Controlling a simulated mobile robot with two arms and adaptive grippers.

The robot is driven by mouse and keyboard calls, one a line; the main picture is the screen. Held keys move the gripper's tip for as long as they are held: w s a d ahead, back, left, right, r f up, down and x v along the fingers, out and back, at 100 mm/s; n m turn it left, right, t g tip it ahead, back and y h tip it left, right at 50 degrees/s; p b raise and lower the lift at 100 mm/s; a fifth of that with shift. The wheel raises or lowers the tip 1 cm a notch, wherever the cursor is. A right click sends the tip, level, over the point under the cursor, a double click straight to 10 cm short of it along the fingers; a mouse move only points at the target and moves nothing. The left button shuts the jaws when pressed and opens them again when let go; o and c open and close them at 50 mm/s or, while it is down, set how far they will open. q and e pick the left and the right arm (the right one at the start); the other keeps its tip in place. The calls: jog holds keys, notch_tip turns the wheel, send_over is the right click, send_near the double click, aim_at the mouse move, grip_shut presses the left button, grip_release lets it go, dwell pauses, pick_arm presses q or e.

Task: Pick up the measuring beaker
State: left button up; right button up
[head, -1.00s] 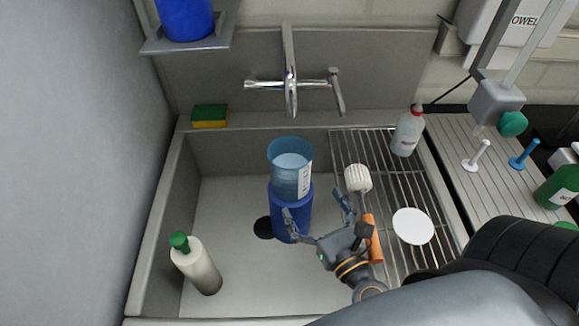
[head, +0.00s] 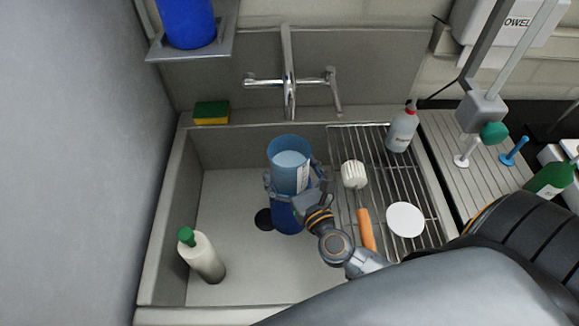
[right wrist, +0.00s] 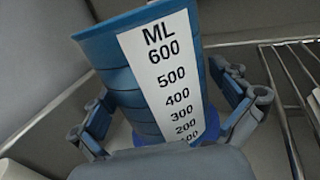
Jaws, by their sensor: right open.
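The measuring beaker (head: 288,165) is blue and translucent, with a white scale strip. It stands upright on a blue cylinder (head: 288,219) in the sink. In the right wrist view the beaker (right wrist: 115,75) fills the middle, its scale (right wrist: 170,80) marked ML and 600 downward facing the camera. My right gripper (head: 292,182) is open, with one finger on each side of the beaker. The fingers also show left and right of it in the right wrist view (right wrist: 168,118). I cannot tell whether they touch it. My left gripper is not in view.
A white bottle with a green cap (head: 202,256) stands in the sink at left. A wire rack (head: 378,180) at right holds an orange-handled brush (head: 366,229), a white disc (head: 405,219) and a wash bottle (head: 402,128). The tap (head: 289,85) is behind the beaker.

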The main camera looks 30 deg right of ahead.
jog(key=shift+c, duration=0.2)
jog(key=c, duration=1.1)
jog(key=shift+c, duration=1.2)
jog(key=shift+r, duration=0.15)
